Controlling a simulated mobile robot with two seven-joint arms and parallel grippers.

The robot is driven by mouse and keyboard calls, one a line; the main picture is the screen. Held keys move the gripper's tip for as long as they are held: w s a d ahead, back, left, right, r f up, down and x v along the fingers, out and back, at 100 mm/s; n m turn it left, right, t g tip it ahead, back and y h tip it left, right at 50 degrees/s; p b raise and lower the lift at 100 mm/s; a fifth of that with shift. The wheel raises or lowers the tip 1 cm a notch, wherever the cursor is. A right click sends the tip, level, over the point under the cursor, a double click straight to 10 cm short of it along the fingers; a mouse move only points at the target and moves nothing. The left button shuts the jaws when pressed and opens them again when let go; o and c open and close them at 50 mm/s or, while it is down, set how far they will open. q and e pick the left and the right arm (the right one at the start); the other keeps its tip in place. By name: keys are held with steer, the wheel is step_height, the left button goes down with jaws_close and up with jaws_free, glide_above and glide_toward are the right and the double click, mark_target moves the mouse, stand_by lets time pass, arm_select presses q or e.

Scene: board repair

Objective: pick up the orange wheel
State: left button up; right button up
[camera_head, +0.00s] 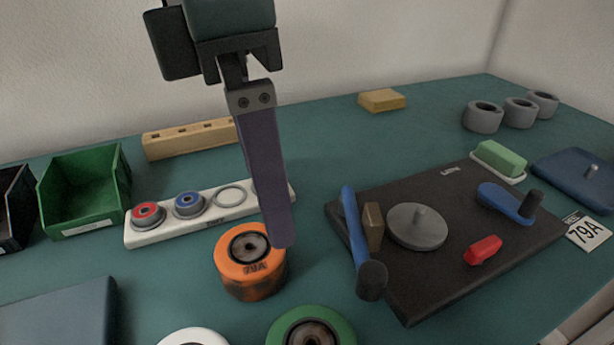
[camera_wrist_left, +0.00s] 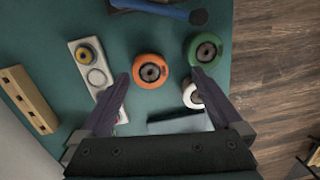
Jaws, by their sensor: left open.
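In the left wrist view the orange wheel (camera_wrist_left: 150,71) sits between the tips of my left gripper (camera_wrist_left: 160,77). In the head view my left gripper (camera_head: 281,240) points down at the wheel, with its purple finger overlapping the wheel's right edge. The gripper is open and empty. I cannot tell whether a finger touches the wheel. My right gripper is not in view.
A green wheel (camera_head: 286,327) and a white wheel (camera_head: 192,338) stand close in front. A white bearing strip (camera_head: 150,236) lies behind left. A dark board (camera_head: 440,279) with a blue-handled tool (camera_head: 354,230) is to the right. A green bin (camera_head: 84,190) stands left.

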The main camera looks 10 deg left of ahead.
mark_target(249, 246)
arm_select(q)
steer(key=shift+w+a+f+y, duration=0.2)
steer(key=shift+a+f+y, duration=0.1)
steer(key=shift+a, duration=0.2)
steer(key=shift+w+a+f+y, duration=0.2)
steer(key=shift+a+f, duration=0.1)
steer(key=shift+a, duration=0.2)
steer(key=shift+a+f+b, duration=0.2)
steer(key=shift+a+b, duration=0.1)
steer(key=f, duration=0.4)
steer(key=f+b, duration=0.1)
steer(key=f, duration=0.4)
steer(key=shift+s+d+f, duration=0.1)
steer(key=shift+s, duration=0.1)
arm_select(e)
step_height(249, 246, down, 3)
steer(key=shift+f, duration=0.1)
arm_select(q)
steer(key=c, duration=1.3)
